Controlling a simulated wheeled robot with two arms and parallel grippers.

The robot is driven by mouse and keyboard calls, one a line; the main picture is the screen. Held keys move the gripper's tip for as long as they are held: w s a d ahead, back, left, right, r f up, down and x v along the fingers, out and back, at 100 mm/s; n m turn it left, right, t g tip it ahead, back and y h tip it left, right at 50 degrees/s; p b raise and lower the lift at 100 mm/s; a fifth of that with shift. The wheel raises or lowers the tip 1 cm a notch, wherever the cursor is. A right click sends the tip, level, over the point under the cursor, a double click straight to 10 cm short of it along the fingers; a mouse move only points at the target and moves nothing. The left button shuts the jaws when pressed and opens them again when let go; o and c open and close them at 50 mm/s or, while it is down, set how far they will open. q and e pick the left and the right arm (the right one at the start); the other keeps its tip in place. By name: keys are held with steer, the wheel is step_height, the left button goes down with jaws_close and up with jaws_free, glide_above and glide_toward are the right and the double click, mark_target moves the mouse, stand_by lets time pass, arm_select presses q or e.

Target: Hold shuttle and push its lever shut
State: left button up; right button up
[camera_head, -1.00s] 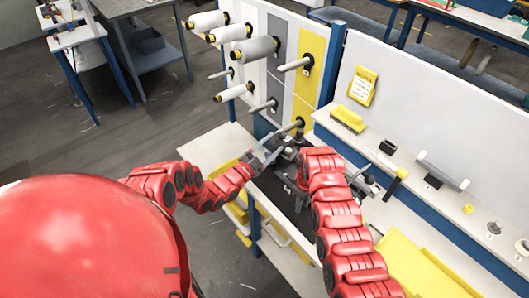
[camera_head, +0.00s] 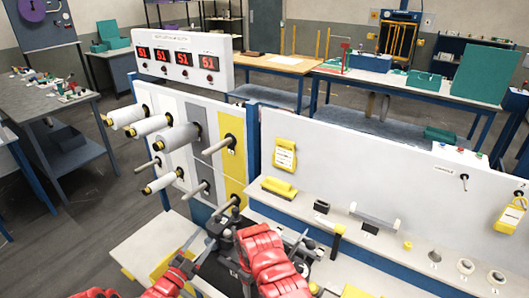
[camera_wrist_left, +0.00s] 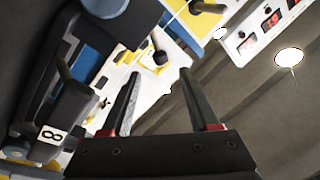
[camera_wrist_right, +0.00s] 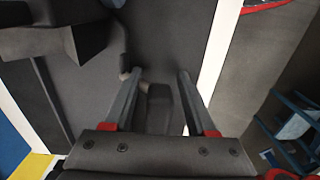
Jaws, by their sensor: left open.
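A dark grey mechanism (camera_head: 228,240), which may include the shuttle, stands on the bench below the spool panel. I cannot pick out the shuttle or its lever for certain. My left gripper (camera_head: 188,246) is open and empty at its left side. In the left wrist view its fingers (camera_wrist_left: 160,85) have clear space between them, with a dark part labelled 8 (camera_wrist_left: 52,132) to the left. My right gripper (camera_wrist_right: 160,88) is open over dark surfaces. A dark block (camera_wrist_right: 158,108) shows between its fingers without filling the gap. My right arm hides this gripper in the head view.
A white ledge (camera_head: 385,240) to the right carries a yellow block (camera_head: 279,187), a roller (camera_head: 374,216) and small parts. A display box (camera_head: 184,57) stands behind the panel.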

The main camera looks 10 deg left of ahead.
steer(key=shift+o, duration=0.2)
steer(key=shift+r, duration=0.1)
step_height(320, 180, up, 11)
steer(key=shift+w+r, duration=0.1)
steer(key=shift+r, duration=0.3)
stand_by(0.3)
